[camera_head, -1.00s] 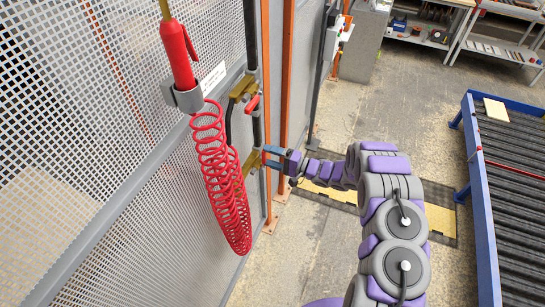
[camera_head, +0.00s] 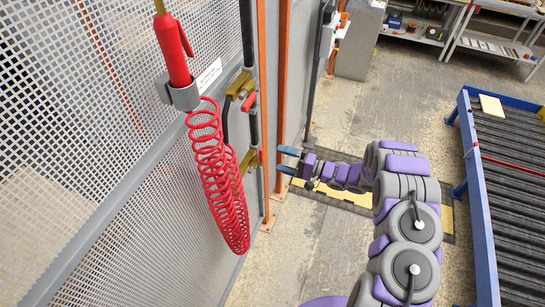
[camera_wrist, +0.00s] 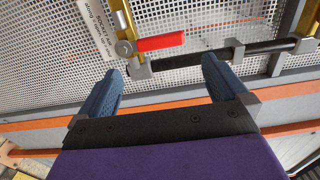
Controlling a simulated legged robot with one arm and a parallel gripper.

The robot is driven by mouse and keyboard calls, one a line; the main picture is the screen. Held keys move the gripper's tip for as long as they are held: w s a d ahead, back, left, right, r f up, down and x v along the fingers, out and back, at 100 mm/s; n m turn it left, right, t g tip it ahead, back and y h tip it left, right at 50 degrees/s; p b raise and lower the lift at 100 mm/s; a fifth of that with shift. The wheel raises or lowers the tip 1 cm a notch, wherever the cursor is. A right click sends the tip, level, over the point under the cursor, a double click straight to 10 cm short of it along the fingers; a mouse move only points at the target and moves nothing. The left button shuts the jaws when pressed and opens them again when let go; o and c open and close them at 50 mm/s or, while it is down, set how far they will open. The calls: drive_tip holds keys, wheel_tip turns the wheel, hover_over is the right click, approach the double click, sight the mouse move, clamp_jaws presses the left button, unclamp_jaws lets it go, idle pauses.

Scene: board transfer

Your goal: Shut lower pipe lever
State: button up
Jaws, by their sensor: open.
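In the head view, a dark pipe runs down the mesh wall with two brass valves. The upper valve (camera_head: 240,85) carries a red lever (camera_head: 249,101). The lower valve (camera_head: 250,160) is partly behind the red hose coil, and its lever is too small to make out clearly. My gripper (camera_head: 285,160) is open and empty, to the right of the lower valve and apart from it. In the wrist view, a red lever (camera_wrist: 160,42) on a brass valve lies along the black pipe (camera_wrist: 235,55), beyond my open fingers (camera_wrist: 161,67). I cannot tell for sure which valve this is.
A red coiled hose (camera_head: 222,185) hangs from a holder on the mesh wall (camera_head: 120,160), left of the valves. Orange posts (camera_head: 284,60) stand by the pipe. A blue-framed roller conveyor (camera_head: 490,200) is at the right. The floor between is open.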

drive_tip(key=b+v, duration=0.1)
drive_tip(key=v, duration=1)
drive_tip(key=shift+w+d, duration=0.1)
drive_tip(key=shift+w, duration=0.05)
